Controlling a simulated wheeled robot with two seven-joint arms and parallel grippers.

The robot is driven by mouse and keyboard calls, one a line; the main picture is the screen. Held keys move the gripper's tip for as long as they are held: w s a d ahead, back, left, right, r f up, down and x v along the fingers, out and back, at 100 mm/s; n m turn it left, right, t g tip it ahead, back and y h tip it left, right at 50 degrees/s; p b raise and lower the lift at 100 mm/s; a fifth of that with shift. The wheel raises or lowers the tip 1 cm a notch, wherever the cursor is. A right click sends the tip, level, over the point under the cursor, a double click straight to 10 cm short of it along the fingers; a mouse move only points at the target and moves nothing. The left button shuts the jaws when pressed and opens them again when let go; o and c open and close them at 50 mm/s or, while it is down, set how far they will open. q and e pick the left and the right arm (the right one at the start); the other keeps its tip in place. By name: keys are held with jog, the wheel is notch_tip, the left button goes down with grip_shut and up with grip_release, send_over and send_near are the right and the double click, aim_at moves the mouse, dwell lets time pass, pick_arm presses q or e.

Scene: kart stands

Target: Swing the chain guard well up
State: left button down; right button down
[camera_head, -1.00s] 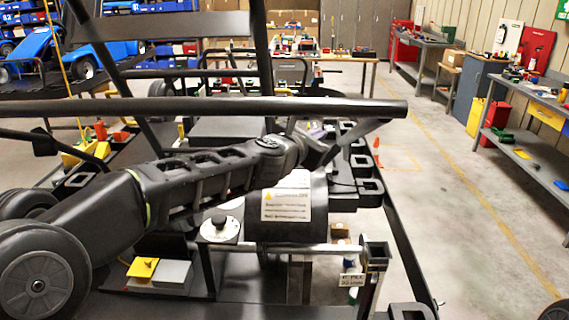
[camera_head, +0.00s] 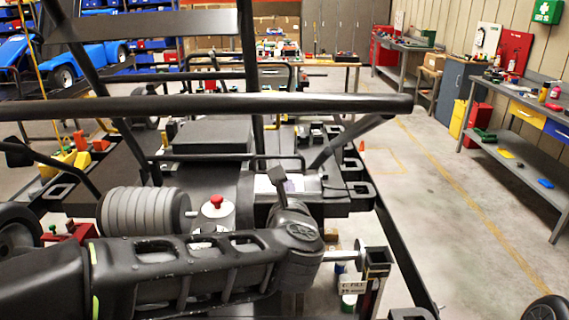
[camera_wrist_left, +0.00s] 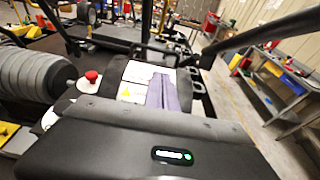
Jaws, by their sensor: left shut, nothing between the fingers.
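The chain guard (camera_head: 257,211) is a rounded black cover with a white label, right of the middle in the head view. Its label (camera_head: 266,185) shows past my wrist; the wrist hides much of the guard's front. The guard also shows in the left wrist view (camera_wrist_left: 113,76), with a white and yellow warning label. My left gripper (camera_head: 277,176) is shut and empty, its fingers pointing away over the label. In the left wrist view the closed grey-purple fingers (camera_wrist_left: 162,88) overlap the label; I cannot tell whether they touch it. My right gripper is not in view.
A long black bar (camera_head: 220,105) crosses above the guard. A red knob (camera_head: 216,201) on a white housing and a stack of grey discs (camera_head: 145,212) stand to the left. A bracketed post (camera_head: 376,265) stands at right. Clear floor lies farther right.

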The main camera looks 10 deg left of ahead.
pick_arm(q)
jog(key=p+x, duration=0.1)
jog(key=x, duration=0.3)
jog(key=p+x, duration=0.2)
jog(key=x, duration=0.2)
jog(key=r+p+x, duration=0.1)
jog(key=x, duration=0.4)
jog(key=shift+w+r, duration=0.1)
jog(key=shift+r, duration=0.05)
